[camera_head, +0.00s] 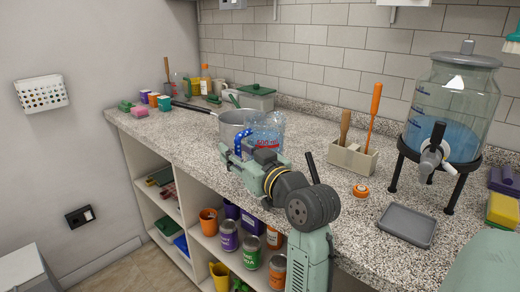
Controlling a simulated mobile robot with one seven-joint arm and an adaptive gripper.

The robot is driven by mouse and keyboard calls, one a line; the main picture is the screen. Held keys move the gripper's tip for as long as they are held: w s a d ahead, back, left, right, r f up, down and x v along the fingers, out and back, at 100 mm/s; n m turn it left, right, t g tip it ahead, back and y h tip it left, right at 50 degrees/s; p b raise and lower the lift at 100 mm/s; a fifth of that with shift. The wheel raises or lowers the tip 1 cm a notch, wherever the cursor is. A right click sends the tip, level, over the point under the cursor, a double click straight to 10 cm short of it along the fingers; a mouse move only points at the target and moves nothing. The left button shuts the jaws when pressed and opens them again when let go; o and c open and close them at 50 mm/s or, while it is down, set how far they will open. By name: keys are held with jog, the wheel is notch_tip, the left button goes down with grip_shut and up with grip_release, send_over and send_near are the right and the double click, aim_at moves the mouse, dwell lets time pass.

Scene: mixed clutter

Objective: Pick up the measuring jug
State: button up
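The measuring jug (268,124) is clear plastic with red markings and a blue part, apparently its handle (241,141), on its left side. It is at the counter's middle, in front of a grey metal pot (230,122). My gripper (234,152) is close to the jug's near left side, by the blue part. My own wrist and arm hide the jug's lower part. I cannot tell whether the fingers touch the jug, whether they are open or shut, or whether the jug's base rests on the counter.
Further right are an orange-and-white roll (361,190), a grey tray (406,225) and a large water dispenser (450,110) on a stand. Sponges and bottles crowd the left end.

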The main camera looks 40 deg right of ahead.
jog(key=shift+c, duration=0.6)
grip_shut()
jog(key=shift+r, duration=0.15)
